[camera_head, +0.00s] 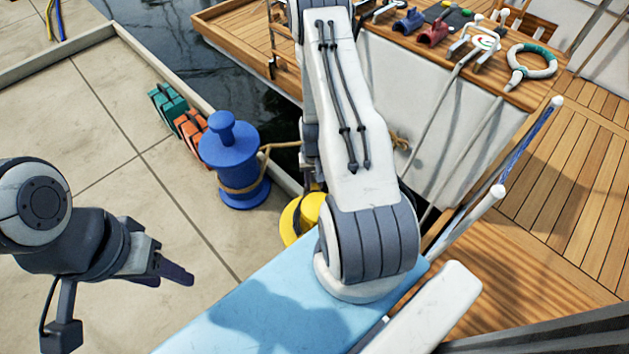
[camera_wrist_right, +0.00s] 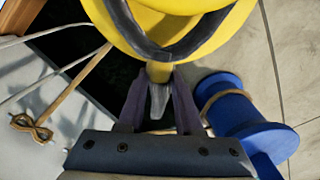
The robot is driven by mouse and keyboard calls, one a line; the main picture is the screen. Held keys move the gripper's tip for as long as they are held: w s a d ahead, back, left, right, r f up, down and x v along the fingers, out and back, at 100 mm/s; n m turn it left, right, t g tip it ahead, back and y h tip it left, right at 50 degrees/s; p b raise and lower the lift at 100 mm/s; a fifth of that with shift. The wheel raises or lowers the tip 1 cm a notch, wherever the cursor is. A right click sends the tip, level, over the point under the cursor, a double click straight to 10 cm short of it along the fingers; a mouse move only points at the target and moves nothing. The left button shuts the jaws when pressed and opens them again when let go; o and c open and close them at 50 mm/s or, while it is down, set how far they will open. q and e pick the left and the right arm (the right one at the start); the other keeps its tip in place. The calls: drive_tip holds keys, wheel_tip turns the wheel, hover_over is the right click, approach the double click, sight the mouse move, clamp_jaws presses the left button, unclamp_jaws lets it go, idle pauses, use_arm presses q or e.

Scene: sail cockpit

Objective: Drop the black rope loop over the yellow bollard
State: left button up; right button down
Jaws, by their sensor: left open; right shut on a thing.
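The yellow bollard (camera_head: 300,216) shows in the head view, mostly hidden behind my right arm. In the right wrist view its yellow body (camera_wrist_right: 185,7) fills the top. The black rope loop (camera_wrist_right: 168,51) curves across the yellow there; I cannot tell whether it is fully around the bollard or only over part of it. My right gripper (camera_wrist_right: 160,100) is just below, shut on a greyish piece that appears to belong to the loop. In the head view the right gripper is hidden. My left gripper (camera_head: 185,273) is open and empty over the pale dock, away from the bollard.
A blue bollard (camera_head: 228,160) with tan rope stands close by, and shows in the wrist view (camera_wrist_right: 232,103). Orange (camera_head: 191,126) and teal (camera_head: 168,104) objects lie at the dock edge. A wooden boat deck (camera_head: 565,190) is right; dark water lies between.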

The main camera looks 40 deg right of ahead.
drive_tip(key=c, duration=0.5)
unclamp_jaws()
drive_tip(key=shift+r+p, duration=0.5)
wheel_tip(320, 180, up, 8)
drive_tip(key=p, duration=0.4)
drive_tip(key=shift+d+r, duration=0.1)
drive_tip(key=shift+r, duration=0.6)
